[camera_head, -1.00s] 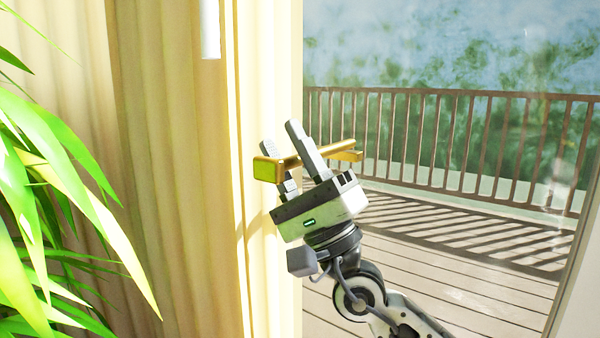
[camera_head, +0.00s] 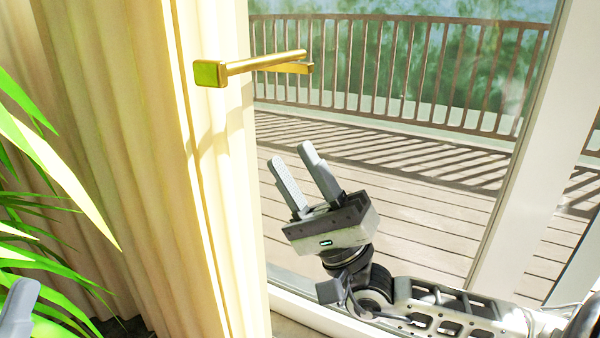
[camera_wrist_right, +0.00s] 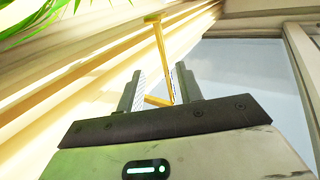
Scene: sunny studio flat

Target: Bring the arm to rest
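My right gripper (camera_head: 292,155) is open in the middle of the head view, its two grey fingers apart with nothing between them. It is below a brass lever handle (camera_head: 265,62) and clear of it. In the right wrist view the handle (camera_wrist_right: 161,45) shows beyond the fingers. My right arm (camera_head: 450,305) comes in from the lower right. A grey finger-like part at the lower left edge looks like my left gripper (camera_head: 18,308). Only a piece of it shows, so its opening is hidden.
A cream curtain (camera_head: 130,150) hangs at left, with green plant leaves (camera_head: 50,160) in front. A glass door or window with a pale frame (camera_head: 520,160) is at right. Beyond it are a wooden deck (camera_head: 420,200) and railing (camera_head: 390,65).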

